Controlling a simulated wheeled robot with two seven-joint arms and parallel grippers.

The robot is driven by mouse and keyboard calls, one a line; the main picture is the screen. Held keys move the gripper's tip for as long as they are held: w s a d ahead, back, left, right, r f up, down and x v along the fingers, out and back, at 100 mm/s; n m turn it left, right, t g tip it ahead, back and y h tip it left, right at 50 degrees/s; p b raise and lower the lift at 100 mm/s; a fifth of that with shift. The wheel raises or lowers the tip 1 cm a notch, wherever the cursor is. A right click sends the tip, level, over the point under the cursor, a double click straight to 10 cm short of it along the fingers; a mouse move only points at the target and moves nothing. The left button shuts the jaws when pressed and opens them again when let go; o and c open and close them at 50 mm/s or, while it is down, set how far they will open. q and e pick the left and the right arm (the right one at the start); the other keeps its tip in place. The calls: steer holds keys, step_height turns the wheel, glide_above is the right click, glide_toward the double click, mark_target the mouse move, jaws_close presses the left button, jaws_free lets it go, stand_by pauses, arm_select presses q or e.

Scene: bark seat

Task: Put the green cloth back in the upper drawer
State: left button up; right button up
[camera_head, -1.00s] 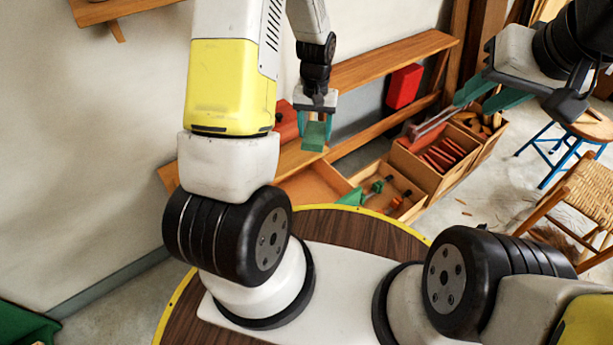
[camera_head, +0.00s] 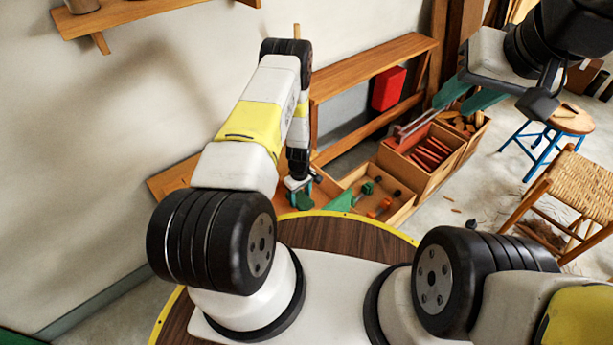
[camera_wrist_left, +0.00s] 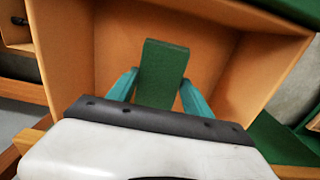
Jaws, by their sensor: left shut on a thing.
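My left gripper (camera_head: 301,188) is shut on the green cloth (camera_head: 306,201), low beside the wooden bench at the wall. In the left wrist view the cloth (camera_wrist_left: 165,62) is a flat, dark green piece standing out from between the teal fingers (camera_wrist_left: 158,88). Behind and around it is the inside of an open wooden box or drawer (camera_wrist_left: 90,50). I cannot tell whether the cloth touches its floor. In the head view my left arm hides much of this spot.
A wooden tray (camera_head: 404,212) with green and orange items lies right of my left gripper. A crate of red pieces (camera_head: 425,152) stands beyond it. A red box (camera_head: 388,89) sits by the bench (camera_head: 375,65). A woven chair (camera_head: 573,190) and blue-legged stool (camera_head: 570,118) stand at the right.

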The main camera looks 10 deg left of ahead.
mark_target(300, 205)
arm_select(q)
steer(key=shift+f, duration=2.85)
steer(key=shift+f, duration=0.1)
steer(key=o, duration=1.2)
